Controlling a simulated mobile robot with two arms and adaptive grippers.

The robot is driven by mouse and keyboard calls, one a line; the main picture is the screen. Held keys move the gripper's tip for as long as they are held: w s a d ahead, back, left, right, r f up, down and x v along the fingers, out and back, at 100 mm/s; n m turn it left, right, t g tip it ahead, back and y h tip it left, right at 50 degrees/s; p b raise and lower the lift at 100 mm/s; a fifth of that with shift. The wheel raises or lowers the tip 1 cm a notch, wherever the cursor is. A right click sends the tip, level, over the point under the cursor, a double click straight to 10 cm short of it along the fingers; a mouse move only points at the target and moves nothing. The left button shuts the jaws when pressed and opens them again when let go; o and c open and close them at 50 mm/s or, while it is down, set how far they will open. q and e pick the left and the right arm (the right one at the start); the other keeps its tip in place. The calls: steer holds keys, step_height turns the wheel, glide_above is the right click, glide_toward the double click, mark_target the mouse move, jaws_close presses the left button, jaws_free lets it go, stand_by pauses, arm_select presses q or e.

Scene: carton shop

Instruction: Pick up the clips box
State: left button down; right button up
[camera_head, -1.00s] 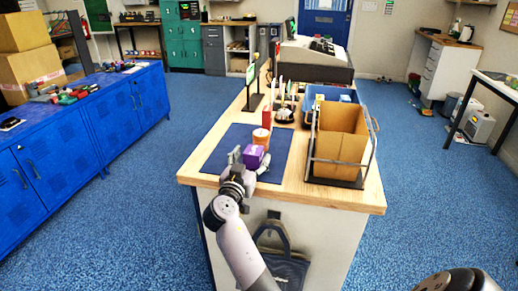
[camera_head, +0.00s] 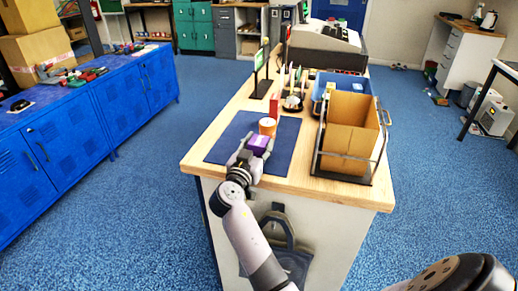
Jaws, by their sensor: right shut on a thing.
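The purple clips box (camera_head: 259,145) is at the front part of the dark blue mat (camera_head: 223,148) on the wooden counter. My right gripper (camera_head: 249,153) reaches up from the bottom of the picture and is shut on the box. Its fingers hide part of the box, and I cannot tell whether the box touches the mat. An orange jar (camera_head: 267,126) stands just behind the box. My left gripper is not in view.
A cardboard carton (camera_head: 351,134) stands in a dark metal frame at the right of the counter (camera_head: 300,184). Behind are a blue bin (camera_head: 345,82), a red upright item (camera_head: 274,108), a small stand (camera_head: 261,75) and a cash register. The mat's left side is clear.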

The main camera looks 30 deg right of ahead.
steer(key=c, duration=0.5)
steer(key=shift+r, duration=0.1)
